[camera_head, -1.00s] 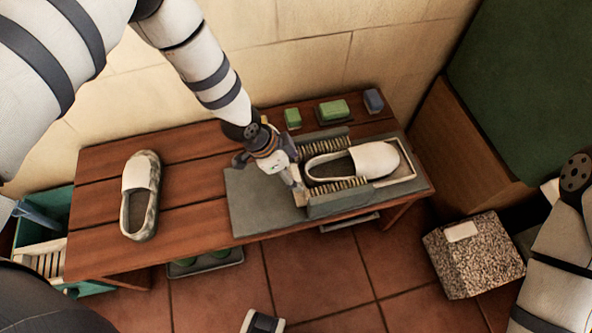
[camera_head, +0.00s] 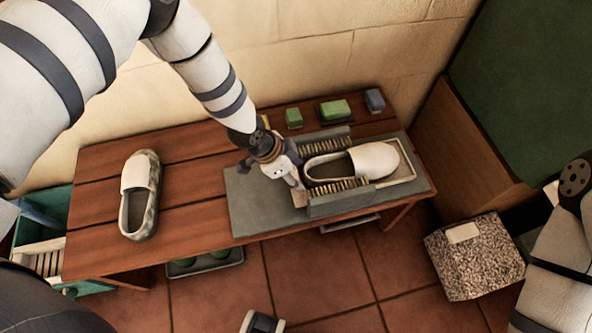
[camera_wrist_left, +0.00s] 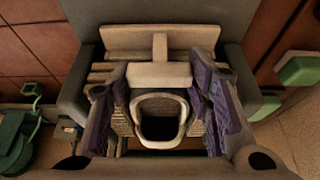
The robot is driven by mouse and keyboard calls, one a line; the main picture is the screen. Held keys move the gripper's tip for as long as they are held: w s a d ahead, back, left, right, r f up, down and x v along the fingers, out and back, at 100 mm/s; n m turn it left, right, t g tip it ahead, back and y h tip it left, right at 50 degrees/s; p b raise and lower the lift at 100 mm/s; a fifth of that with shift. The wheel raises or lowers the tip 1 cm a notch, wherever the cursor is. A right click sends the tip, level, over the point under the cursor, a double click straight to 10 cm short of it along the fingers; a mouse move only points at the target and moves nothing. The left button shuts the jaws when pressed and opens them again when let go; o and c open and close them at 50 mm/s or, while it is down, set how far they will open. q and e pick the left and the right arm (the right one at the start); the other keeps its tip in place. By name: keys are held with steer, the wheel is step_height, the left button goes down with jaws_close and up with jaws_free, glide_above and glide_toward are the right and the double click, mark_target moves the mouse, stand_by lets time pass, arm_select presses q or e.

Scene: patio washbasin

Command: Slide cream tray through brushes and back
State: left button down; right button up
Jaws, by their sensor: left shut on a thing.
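The cream tray (camera_head: 408,166) lies in the grey brush station (camera_head: 255,203), toward its right end, with a white slipper (camera_head: 376,160) on it. The slipper's open heel part lies between the two brush rows, the far brush (camera_head: 325,147) and the near brush (camera_head: 338,186). My left gripper (camera_head: 299,193) is at the tray's left end, shut on the tray. In the left wrist view the gripper (camera_wrist_left: 165,100) stands around the tray's cream end piece (camera_wrist_left: 160,75). The exact finger contact is partly hidden.
A second slipper (camera_head: 139,195) lies at the left on the wooden bench (camera_head: 195,205). Green blocks (camera_head: 334,110) and a blue-grey block (camera_head: 374,100) stand along the back edge. A speckled stone block (camera_head: 474,256) is on the floor at the right.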

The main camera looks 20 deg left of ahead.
arm_select(q)
steer(key=s+a, duration=0.3)
steer(key=a, duration=0.1)
steer(key=s+a, duration=0.3)
steer(key=a, duration=0.1)
steer(key=s+a, duration=0.3)
steer(key=a, duration=0.2)
steer(key=shift+a+p, duration=0.1)
steer(key=shift+p, duration=0.3)
arm_select(e)
steer(key=shift+w+r, duration=0.4)
steer(key=shift+r, duration=0.1)
arm_select(q)
steer(key=c, duration=0.8)
jaws_free()
steer(key=shift+a, duration=0.1)
steer(key=v, duration=1.2)
